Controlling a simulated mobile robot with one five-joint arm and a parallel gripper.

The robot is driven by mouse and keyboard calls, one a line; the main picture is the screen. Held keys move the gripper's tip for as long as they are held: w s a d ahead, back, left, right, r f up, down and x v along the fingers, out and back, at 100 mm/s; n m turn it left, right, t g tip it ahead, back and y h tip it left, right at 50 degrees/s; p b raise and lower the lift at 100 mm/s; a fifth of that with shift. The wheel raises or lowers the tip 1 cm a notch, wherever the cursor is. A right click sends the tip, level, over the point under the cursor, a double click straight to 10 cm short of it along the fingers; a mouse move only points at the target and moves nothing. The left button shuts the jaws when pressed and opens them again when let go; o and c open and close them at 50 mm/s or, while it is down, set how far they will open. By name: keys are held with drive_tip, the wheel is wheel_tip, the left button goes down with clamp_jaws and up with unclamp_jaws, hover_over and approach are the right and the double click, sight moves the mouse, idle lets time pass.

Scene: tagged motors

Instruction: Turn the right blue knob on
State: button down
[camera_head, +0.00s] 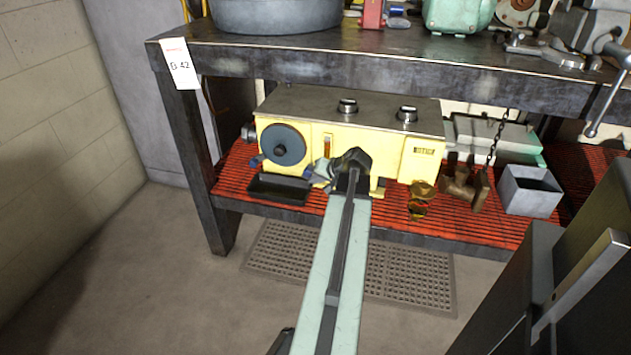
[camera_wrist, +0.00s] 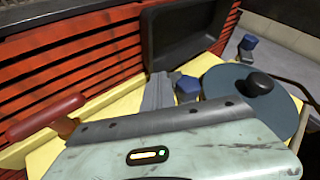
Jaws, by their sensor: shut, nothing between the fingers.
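The yellow machine (camera_head: 400,150) stands on the red slatted shelf under the bench. A blue knob (camera_wrist: 187,88) shows in the wrist view between the grey fingers of my gripper (camera_wrist: 160,92) and the large blue-grey disc (camera_wrist: 225,85). It is right beside the fingers; I cannot tell whether they touch. Another blue knob (camera_wrist: 247,44) sits beyond the disc, by the far corner. In the head view my gripper (camera_head: 322,173) is at the machine's front, right of the disc (camera_head: 282,145), and largely hides the nearer knob. My gripper is shut and empty.
A black tray (camera_head: 278,188) lies below the disc. A red handle (camera_wrist: 45,118) shows in the wrist view. A grey open box (camera_head: 530,190) and brown metal parts (camera_head: 462,183) are to the right. The bench top (camera_head: 300,42) overhangs the machine.

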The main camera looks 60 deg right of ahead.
drive_tip(key=shift+w+f, duration=0.3)
drive_tip(key=shift+f, duration=0.05)
idle(0.8)
drive_tip(key=shift+r, duration=0.1)
idle(1.1)
drive_tip(key=p+v, duration=0.5)
drive_tip(key=v, duration=0.2)
drive_tip(key=shift+s+a+r, duration=0.15)
drive_tip(key=shift+s, duration=0.15)
